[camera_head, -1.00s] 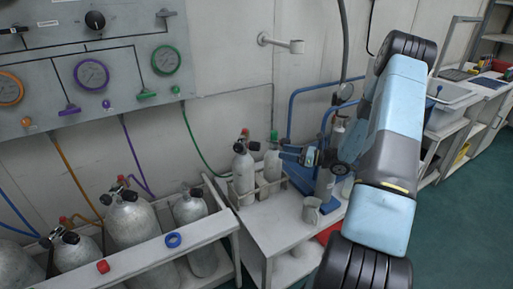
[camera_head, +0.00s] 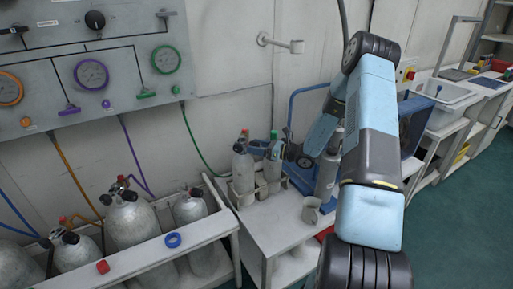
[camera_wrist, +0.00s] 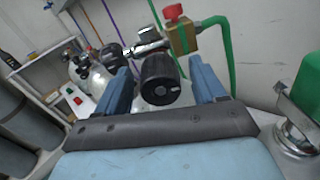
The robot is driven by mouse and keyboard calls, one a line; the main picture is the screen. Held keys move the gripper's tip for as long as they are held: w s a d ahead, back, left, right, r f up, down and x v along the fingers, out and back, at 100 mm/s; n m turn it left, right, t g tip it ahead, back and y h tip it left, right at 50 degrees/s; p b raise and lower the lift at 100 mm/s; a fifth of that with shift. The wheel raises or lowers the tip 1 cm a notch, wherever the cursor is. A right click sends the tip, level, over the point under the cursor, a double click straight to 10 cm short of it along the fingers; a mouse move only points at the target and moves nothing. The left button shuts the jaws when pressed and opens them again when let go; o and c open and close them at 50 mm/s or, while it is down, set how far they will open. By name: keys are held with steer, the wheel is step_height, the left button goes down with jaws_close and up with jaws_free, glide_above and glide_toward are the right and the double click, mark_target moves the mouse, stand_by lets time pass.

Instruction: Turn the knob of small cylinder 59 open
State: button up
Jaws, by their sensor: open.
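Two small grey cylinders stand in a rack on the white bench in the head view. The left one (camera_head: 243,172) has a red-topped valve, and the right one (camera_head: 272,168) has a green top. I cannot read a number 59 on either. In the wrist view a round black knob (camera_wrist: 160,80) with a pale mark sits between the two open blue fingers of my gripper (camera_wrist: 163,82). Gaps show on both sides. A brass block with a red knob (camera_wrist: 174,12) and green hose lies just beyond.
A green object (camera_wrist: 308,92) with a metal fitting stands close at the right in the wrist view. A grey mug (camera_head: 311,210) and a taller cylinder (camera_head: 327,177) stand on the bench. Larger cylinders (camera_head: 128,222) fill the rack at the left.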

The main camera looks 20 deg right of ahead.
steer(key=c, duration=1.1)
